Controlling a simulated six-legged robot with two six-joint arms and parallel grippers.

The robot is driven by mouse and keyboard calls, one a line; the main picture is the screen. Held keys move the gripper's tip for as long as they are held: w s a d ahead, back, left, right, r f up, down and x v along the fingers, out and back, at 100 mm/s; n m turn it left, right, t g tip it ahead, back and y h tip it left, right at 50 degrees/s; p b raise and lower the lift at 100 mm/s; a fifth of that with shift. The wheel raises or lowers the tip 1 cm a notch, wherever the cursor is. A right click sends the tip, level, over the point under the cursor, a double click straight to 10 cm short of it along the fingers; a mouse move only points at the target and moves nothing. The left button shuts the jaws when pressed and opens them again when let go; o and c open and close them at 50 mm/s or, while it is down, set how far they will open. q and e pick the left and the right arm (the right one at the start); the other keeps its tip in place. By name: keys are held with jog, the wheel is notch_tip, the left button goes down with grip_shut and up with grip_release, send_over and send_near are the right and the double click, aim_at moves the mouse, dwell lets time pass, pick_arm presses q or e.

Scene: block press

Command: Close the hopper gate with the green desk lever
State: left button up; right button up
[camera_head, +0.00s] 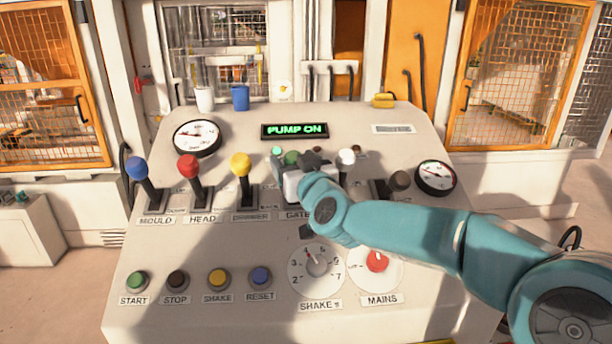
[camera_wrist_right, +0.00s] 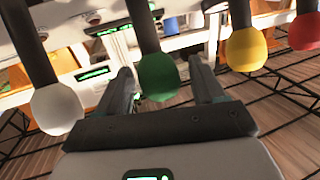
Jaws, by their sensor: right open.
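The green desk lever (camera_head: 291,157) stands in the row of levers on the sloping desk, above the partly covered GATE label (camera_head: 295,215). Its round green knob shows in the right wrist view (camera_wrist_right: 158,77), between the two fingers. My right gripper (camera_head: 294,168) is at this lever, with its arm coming in from the right. The fingers are open, one on each side of the knob, with visible gaps in the wrist view. The gripper hides the lever's shaft and slot in the head view. My left gripper is not in view. The hopper gate cannot be made out.
Yellow (camera_head: 241,165), red (camera_head: 188,167) and blue (camera_head: 138,168) levers stand left of the green one. A white lever (camera_head: 346,158) stands close on its right. A lit display (camera_head: 295,130) reads PUMP ON. Buttons and dials fill the desk's front.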

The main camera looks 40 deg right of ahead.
jog(key=v, duration=1.5)
jog(key=shift+s, duration=0.35)
jog(key=shift+r, duration=0.1)
